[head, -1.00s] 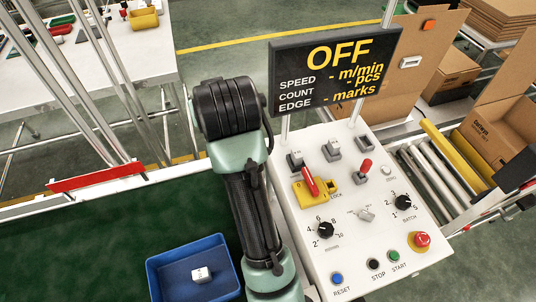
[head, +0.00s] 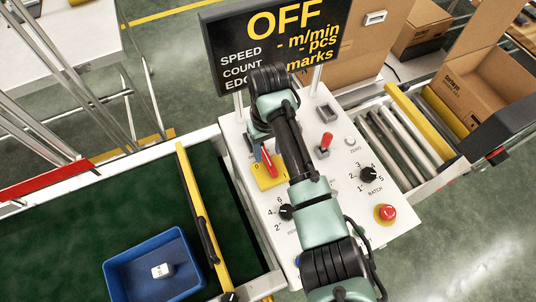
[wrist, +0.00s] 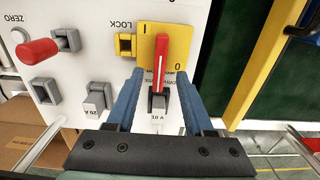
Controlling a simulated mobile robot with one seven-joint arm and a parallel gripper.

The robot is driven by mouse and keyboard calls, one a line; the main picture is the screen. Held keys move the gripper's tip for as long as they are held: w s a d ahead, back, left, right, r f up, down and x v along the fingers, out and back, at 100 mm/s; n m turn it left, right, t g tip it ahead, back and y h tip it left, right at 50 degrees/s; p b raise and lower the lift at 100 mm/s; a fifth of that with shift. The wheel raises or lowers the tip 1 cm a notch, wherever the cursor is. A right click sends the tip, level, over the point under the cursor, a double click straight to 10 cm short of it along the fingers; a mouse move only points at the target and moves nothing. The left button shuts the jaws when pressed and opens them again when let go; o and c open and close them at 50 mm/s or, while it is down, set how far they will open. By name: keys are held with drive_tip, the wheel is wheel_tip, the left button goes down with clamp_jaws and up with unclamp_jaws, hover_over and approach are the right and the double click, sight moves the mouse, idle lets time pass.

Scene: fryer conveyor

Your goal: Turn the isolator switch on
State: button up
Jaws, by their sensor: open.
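The isolator switch is a red handle (wrist: 160,58) on a yellow plate (wrist: 146,42) marked I and 0. It also shows in the head view, the red handle (head: 268,160) beside my arm. In the wrist view the handle stands along the picture's vertical, with the 0 mark to its right and the I to its upper left. My gripper (wrist: 160,74) is open, with one blue finger on each side of the handle's lower part. I cannot tell whether either finger touches it. The display (head: 275,45) reads OFF.
Close by are a grey 20 A block (wrist: 97,97), a red toggle (wrist: 38,50) and a yellow LOCK piece (wrist: 125,45). A red emergency button (head: 386,213) sits at the panel's right. A blue tray (head: 150,270) lies on the green belt (head: 90,215).

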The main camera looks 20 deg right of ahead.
sight(268, 160)
drive_tip(key=shift+f, duration=1.9)
clamp_jaws()
